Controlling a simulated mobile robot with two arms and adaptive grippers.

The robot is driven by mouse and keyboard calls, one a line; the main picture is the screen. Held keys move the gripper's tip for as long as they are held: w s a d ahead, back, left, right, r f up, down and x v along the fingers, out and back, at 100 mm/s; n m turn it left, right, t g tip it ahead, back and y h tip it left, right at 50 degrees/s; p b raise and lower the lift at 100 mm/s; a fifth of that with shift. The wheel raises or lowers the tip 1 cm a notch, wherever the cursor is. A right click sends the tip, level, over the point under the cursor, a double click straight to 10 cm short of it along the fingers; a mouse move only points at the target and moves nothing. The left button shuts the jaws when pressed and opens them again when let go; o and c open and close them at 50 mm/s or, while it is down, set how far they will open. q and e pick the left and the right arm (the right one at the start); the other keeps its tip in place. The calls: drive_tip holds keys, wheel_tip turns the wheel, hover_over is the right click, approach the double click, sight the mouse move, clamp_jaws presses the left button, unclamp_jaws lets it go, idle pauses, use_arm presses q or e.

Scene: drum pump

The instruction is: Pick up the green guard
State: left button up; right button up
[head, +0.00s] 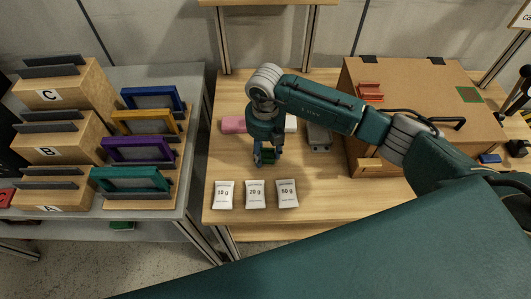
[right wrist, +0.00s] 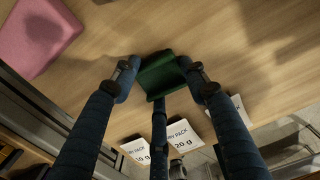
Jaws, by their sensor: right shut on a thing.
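The green guard (right wrist: 160,74) is between the fingers of my right gripper (right wrist: 163,80) in the right wrist view. The fingers touch it on both sides. In the head view, my right gripper (head: 267,158) points down over the wooden table, and a small part of the green guard (head: 268,154) shows between its fingers. I cannot tell whether the guard is touching the table or just above it. My left gripper is not in view.
Three white packets marked 10 g (head: 223,195), 20 g (head: 256,195) and 50 g (head: 287,194) lie at the table's front. A pink block (head: 233,124) lies left of my gripper. A cardboard box (head: 400,80) stands right.

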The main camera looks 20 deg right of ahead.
sight(266, 156)
wheel_tip(266, 156, up, 20)
drive_tip(key=b, duration=0.2)
drive_tip(key=shift+b, duration=0.3)
drive_tip(key=shift+d+r, duration=0.1)
drive_tip(key=shift+d, duration=0.05)
